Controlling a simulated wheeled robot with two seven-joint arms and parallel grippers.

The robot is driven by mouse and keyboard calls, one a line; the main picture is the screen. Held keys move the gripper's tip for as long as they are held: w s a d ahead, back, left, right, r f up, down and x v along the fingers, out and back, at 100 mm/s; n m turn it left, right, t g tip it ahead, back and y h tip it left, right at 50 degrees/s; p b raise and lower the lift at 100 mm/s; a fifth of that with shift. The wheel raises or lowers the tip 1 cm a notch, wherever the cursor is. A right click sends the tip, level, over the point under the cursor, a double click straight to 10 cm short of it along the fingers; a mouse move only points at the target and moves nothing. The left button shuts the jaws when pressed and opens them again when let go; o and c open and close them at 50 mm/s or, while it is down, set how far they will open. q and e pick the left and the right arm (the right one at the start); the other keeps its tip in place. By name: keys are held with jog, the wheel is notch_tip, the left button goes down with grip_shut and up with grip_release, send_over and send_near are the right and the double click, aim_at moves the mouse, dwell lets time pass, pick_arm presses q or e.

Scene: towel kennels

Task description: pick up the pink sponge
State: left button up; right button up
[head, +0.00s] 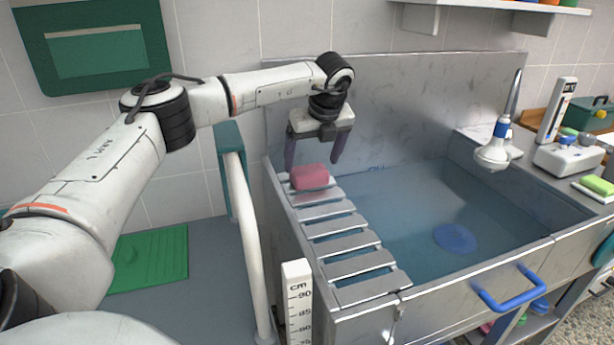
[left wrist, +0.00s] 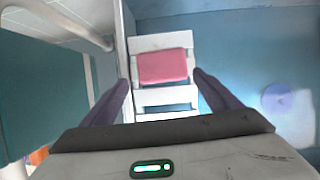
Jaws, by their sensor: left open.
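The pink sponge (head: 309,177) lies on the far end of a slatted rack (head: 332,226) along the left side of the metal sink. My left gripper (head: 312,166) is open and empty, pointing down above the sponge. In the left wrist view the pink sponge (left wrist: 164,67) lies on a pale slat, ahead of and between the two dark fingers of my left gripper (left wrist: 162,78). No contact between fingers and sponge shows. My right gripper is not in view.
The sink (head: 430,215) holds water and a blue round thing (head: 455,238). A white rail (head: 245,240) and a cm scale post (head: 298,300) stand left of the sink. A shower head (head: 492,153) hangs at the right. A green sponge (head: 598,185) lies farther right.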

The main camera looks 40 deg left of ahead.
aim_at(309, 169)
pick_arm(q)
jog(key=shift+w+a+r+p+x, duration=0.1)
jog(key=shift+w+a+x, duration=0.05)
jog(key=shift+x, duration=0.95)
jog(key=shift+w+a+r+p+x, duration=0.1)
jog(key=shift+x, duration=1)
jog(key=shift+w+a+p+x, duration=0.1)
jog(key=shift+w+a+x, duration=0.05)
jog(key=shift+x, duration=0.95)
jog(key=c, duration=0.8)
jog(key=shift+r, duration=0.15)
notch_tip(309, 169, up, 18)
jog(key=shift+f, duration=0.1)
